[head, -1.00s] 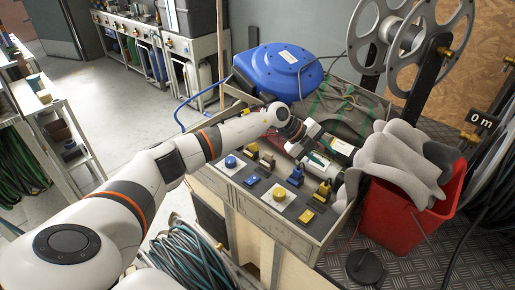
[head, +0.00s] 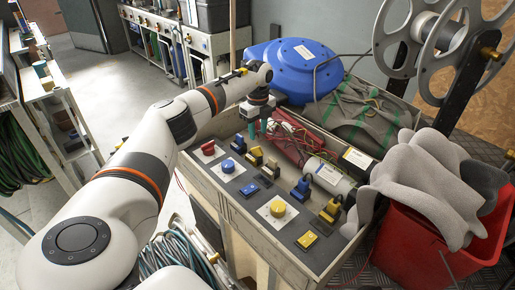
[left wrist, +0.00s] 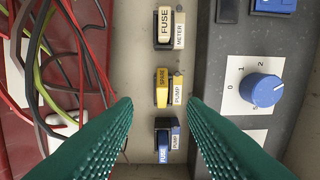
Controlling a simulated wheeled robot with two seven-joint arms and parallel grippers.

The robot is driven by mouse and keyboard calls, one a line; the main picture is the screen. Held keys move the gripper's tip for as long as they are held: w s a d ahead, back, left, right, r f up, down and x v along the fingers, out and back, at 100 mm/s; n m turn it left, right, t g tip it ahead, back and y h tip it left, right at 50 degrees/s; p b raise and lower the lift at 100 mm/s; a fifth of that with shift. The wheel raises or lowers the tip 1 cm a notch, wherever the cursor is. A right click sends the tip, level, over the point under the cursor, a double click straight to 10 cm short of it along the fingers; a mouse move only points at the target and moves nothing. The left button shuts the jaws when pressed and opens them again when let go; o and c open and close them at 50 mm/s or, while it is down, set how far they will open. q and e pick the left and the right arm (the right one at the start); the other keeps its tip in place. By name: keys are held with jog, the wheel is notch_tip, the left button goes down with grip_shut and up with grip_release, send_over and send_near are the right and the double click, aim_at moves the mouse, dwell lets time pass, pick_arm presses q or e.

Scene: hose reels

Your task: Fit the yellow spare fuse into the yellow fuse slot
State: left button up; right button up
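The yellow spare fuse (left wrist: 162,86), with a white label reading PUMP, stands in a pale strip in the left wrist view. My left gripper (left wrist: 160,106) is open, its green fingers apart on either side of the fuse's line and not touching it. In the head view my left gripper (head: 257,130) points down over the back left of the bench panel. A flat yellow piece (head: 307,240) lies at the panel's front right. It may be the yellow fuse slot, but its detail is too small to tell. My right gripper is out of view.
A blue knob (left wrist: 262,90), a yellow knob (head: 278,208) and upright blue (head: 301,188) and yellow (head: 330,210) pieces stand on the bench. A red case with wires (head: 298,140) lies behind.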

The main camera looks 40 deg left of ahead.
aim_at(257, 152)
pick_arm(q)
notch_tip(257, 152, down, 6)
jog(key=shift+s, duration=0.1)
dwell(0.4)
grip_shut()
